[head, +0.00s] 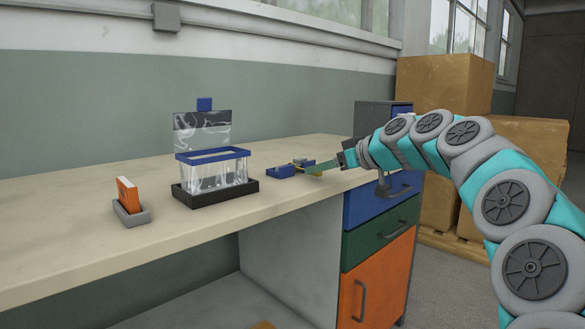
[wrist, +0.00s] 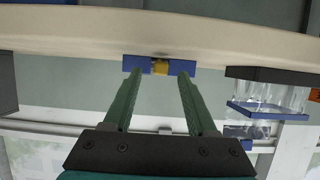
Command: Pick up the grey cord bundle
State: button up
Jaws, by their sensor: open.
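I cannot make out a grey cord bundle for certain in either view. My gripper (head: 311,170) reaches in from the right over the far end of the bench. Its two green fingers are apart and empty in the wrist view (wrist: 160,74). Beyond the fingertips is a low blue piece (head: 281,171), which also shows in the wrist view (wrist: 182,67). A yellow part (wrist: 160,68) sits at its middle, in line with the gap between the fingers. A small dark spot above the yellow part in the wrist view is too small to identify. The fingers partly cover this spot in the head view.
The pale bench top (head: 80,236) is clear at the left. A clear bin with a blue rim (head: 212,154) stands on a black base, left of the blue piece. An orange item (head: 127,195) stands in a grey holder (head: 131,215). Coloured drawers (head: 378,240) and cardboard boxes (head: 445,85) are at the right.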

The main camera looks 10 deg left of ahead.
aim_at(297, 161)
jog(key=x, duration=0.3)
jog(key=shift+w+a+f, duration=0.1)
jog(key=shift+w+a, duration=0.15)
jog(key=shift+c, duration=0.2)
grip_shut()
dwell(0.4)
